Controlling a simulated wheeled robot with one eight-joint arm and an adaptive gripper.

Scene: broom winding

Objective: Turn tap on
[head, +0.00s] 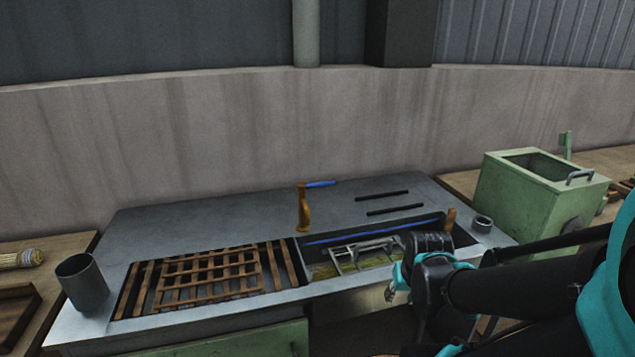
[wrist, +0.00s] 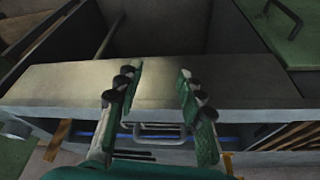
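The tap (head: 303,208) is a brass-coloured upright body at the back of the metal sink unit, left of the basin. Its blue lever handle (head: 320,184) points to the right. My gripper shows in the wrist view (wrist: 158,73) with its two fingers apart and nothing between them. It is over the front edge of the sink unit (wrist: 235,85), apart from the tap. In the head view my wrist is low, right of and nearer than the tap, and the fingers are mostly hidden.
A basin (head: 440,229) holds a metal wire rack (head: 355,256) and a blue rod. A wooden slatted grid (head: 210,278) lies to the left, beside a grey metal cup (head: 82,282). A green box (head: 535,200) stands at the right. The counter around the tap is mostly clear.

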